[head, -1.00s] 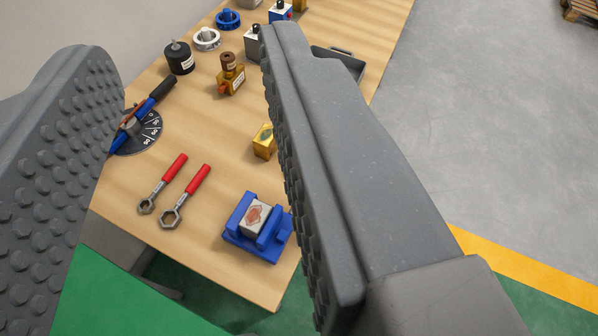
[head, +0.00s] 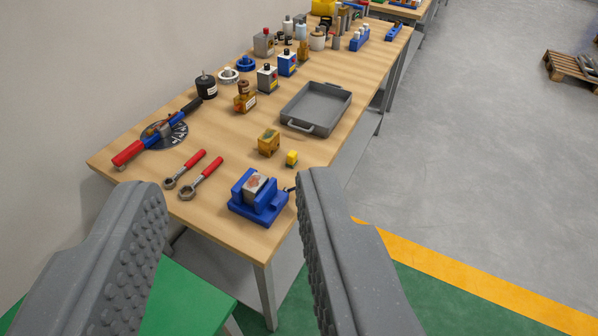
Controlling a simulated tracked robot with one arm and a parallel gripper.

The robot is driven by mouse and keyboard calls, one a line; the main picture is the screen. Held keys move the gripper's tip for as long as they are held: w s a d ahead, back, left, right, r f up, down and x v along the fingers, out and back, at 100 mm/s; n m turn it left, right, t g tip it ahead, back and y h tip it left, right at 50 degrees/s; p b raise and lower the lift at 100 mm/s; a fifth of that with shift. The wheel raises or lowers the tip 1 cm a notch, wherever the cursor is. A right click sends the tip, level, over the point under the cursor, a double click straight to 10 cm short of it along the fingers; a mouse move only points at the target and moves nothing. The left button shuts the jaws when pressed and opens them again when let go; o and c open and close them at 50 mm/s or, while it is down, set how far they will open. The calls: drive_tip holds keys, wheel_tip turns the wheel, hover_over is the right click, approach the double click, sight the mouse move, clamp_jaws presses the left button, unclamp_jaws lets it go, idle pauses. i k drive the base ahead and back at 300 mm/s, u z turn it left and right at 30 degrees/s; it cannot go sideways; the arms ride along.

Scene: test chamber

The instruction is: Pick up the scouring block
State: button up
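No object is plainly labelled as the scouring block, so I cannot tell for certain which it is. A pale grey block with a reddish mark (head: 255,186) sits in a blue holder (head: 262,213) near the table's front end. A brownish-yellow block (head: 268,142) and a smaller bright yellow block (head: 291,158) stand just behind it. My gripper (head: 228,183) is open, its two studded grey fingers wide apart with nothing held between them. It appears in front of and above the table's near end, touching no object.
The wooden table (head: 215,140) runs away along a wall. Two red-handled wrenches (head: 194,178), a round dial with a red-and-blue tool (head: 163,132), an empty grey tray (head: 316,107) and several bottles stand on it. Clear grey floor (head: 470,150) lies right; a pallet (head: 573,68) is far off.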

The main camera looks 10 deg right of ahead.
sight(293, 159)
drive_tip(key=z, duration=2)
drive_tip(key=i, duration=1.2)
drive_tip(key=u, duration=2.15)
drive_tip(key=i, duration=1)
drive_tip(key=z, duration=0.05)
